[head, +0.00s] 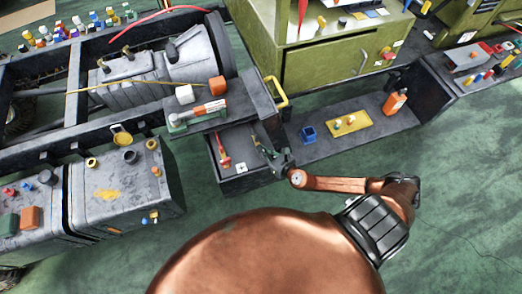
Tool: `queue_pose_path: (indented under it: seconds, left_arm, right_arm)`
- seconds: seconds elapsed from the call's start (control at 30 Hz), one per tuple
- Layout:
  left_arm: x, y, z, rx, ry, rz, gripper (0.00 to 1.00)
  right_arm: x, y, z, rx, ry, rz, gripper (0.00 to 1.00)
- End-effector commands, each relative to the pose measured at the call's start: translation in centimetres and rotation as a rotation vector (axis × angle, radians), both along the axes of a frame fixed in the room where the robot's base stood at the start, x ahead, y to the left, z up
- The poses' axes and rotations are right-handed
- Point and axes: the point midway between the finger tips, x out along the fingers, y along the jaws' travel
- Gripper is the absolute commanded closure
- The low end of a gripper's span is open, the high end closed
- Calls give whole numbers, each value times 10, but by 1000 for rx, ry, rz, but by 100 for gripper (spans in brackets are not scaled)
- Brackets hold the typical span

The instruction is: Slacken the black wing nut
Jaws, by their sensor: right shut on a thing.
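My right gripper (268,152) reaches in from the lower right to the right side of the small open grey bin (240,184). It is shut on a small dark thing that fits the black wing nut. The jaws mostly cover that thing, and its shape and how far it is turned are too small to tell. My left gripper is not in view.
A blue box (308,134), a yellow plate (350,124) and an orange bottle (395,102) stand to the right.

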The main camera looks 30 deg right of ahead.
Motion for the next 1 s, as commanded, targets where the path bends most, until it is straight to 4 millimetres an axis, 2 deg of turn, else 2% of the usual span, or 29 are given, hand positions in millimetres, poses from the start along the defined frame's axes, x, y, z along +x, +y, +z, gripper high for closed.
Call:
queue_pose_path:
  seconds: [0.2,0.67,0.7,0.93,1.0]
  left_arm:
    - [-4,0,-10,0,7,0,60]
    - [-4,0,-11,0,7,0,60]
    - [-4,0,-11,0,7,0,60]
    - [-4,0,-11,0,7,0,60]
    - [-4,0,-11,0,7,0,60]
  right_arm:
    - [0,-1,-1,-2,1,52,100]
    - [1,0,1,0,-2,63,100]
    - [1,-1,1,0,-2,63,87]
    - [1,-1,1,1,-2,61,71]
    - [0,-1,1,1,-1,61,71]
